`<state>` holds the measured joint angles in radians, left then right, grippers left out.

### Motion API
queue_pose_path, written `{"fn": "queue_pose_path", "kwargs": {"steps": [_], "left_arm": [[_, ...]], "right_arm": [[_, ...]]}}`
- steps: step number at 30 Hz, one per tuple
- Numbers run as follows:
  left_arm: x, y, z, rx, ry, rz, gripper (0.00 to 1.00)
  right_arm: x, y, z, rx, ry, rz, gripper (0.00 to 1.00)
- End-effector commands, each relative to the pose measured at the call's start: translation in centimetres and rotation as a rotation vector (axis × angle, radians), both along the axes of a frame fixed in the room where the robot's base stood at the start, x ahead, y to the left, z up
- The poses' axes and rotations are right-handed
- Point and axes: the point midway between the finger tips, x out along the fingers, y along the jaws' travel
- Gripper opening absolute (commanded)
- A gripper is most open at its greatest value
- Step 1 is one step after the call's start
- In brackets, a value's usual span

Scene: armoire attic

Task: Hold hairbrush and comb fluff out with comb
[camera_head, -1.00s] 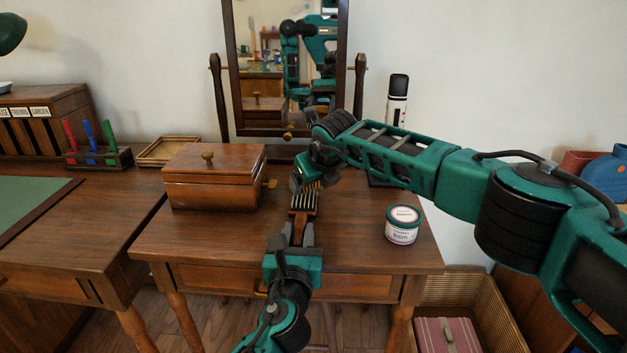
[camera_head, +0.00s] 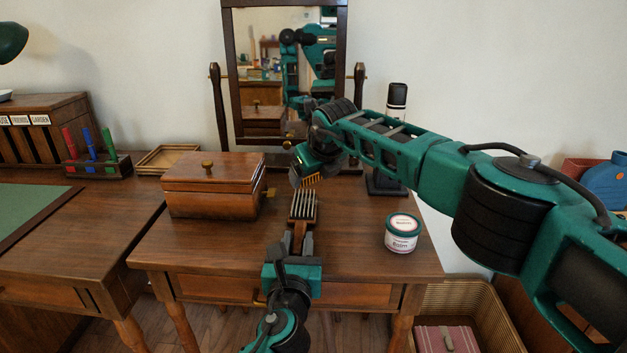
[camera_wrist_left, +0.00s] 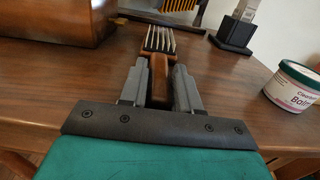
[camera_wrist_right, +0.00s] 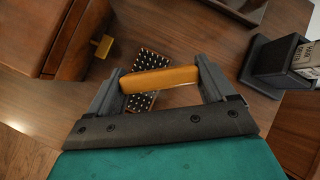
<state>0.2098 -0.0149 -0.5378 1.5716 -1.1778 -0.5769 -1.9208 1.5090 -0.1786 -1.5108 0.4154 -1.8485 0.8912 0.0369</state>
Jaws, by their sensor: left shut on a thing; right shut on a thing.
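The hairbrush (camera_head: 303,205) has a wooden handle and a dark pad with rows of pale bristles. My left gripper (camera_head: 302,242) is shut on its handle, bristle end pointing away; the handle also shows in the left wrist view (camera_wrist_left: 159,82). The orange-brown comb (camera_head: 312,181) is in my right gripper (camera_head: 298,180), just beyond the brush's bristle end. In the right wrist view the comb (camera_wrist_right: 160,79) lies between the shut fingers and crosses in front of the bristle pad (camera_wrist_right: 150,61). I cannot make out any fluff on the bristles.
A wooden box (camera_head: 212,190) stands left of the brush on the dressing table (camera_head: 185,243). A balm tub (camera_head: 402,236) stands to the right. A mirror (camera_head: 285,70) and a dark stand (camera_head: 386,184) are behind. The tabletop between box and tub is otherwise clear.

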Motion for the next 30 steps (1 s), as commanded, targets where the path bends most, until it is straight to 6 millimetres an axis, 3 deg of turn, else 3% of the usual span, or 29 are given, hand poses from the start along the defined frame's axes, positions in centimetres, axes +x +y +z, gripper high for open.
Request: {"fn": "queue_pose_path", "kwargs": {"steps": [9, 16, 30], "left_arm": [[0.0, 0.0, 0.0, 0.000, 0.000, 0.000, 0.05], [0.0, 0.0, 0.0, 0.000, 0.000, 0.000, 0.05], [0.0, 0.0, 0.0, 0.000, 0.000, 0.000, 0.05]], "right_arm": [[0.0, 0.0, 3.3, 0.001, -0.003, 0.001, 0.55], [0.0, -0.1, 4.1, 0.001, -0.001, 0.000, 0.55], [0.0, -5.2, 5.8, 0.001, -0.002, -0.001, 0.55]]}}
